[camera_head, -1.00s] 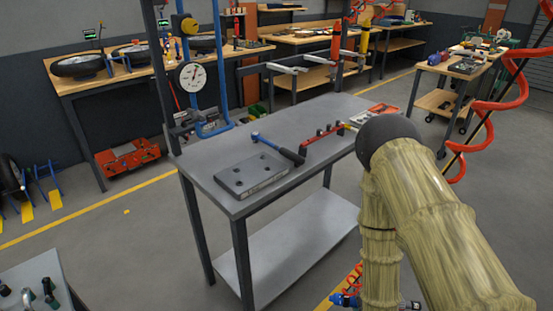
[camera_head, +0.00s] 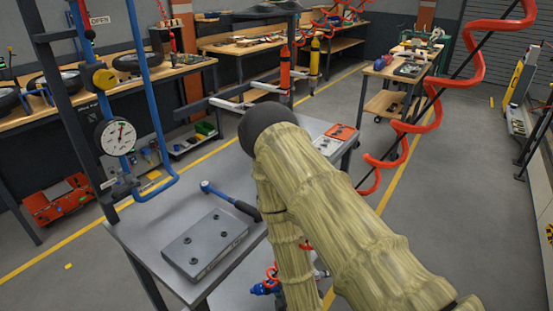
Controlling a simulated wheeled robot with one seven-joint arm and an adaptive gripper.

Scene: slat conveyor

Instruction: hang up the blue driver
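A blue tool body (camera_head: 263,289), which may be the blue driver, shows beside my forearm at the bottom of the head view. Red coiled hose shows close to it, and my forearm hides part of this area. I cannot tell whether the tool hangs or is held. My gripper is not in view; my forearm runs out through the bottom edge. A blue-headed tool with a black handle (camera_head: 229,199) lies on the grey table, behind a grey block with holes.
The grey table (camera_head: 133,224) carries the grey block (camera_head: 205,243) and a red-edged tray (camera_head: 341,132). A dial gauge (camera_head: 116,137) stands on a post at left. A large red coiled hose (camera_head: 410,128) hangs at right. Open floor lies to the right.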

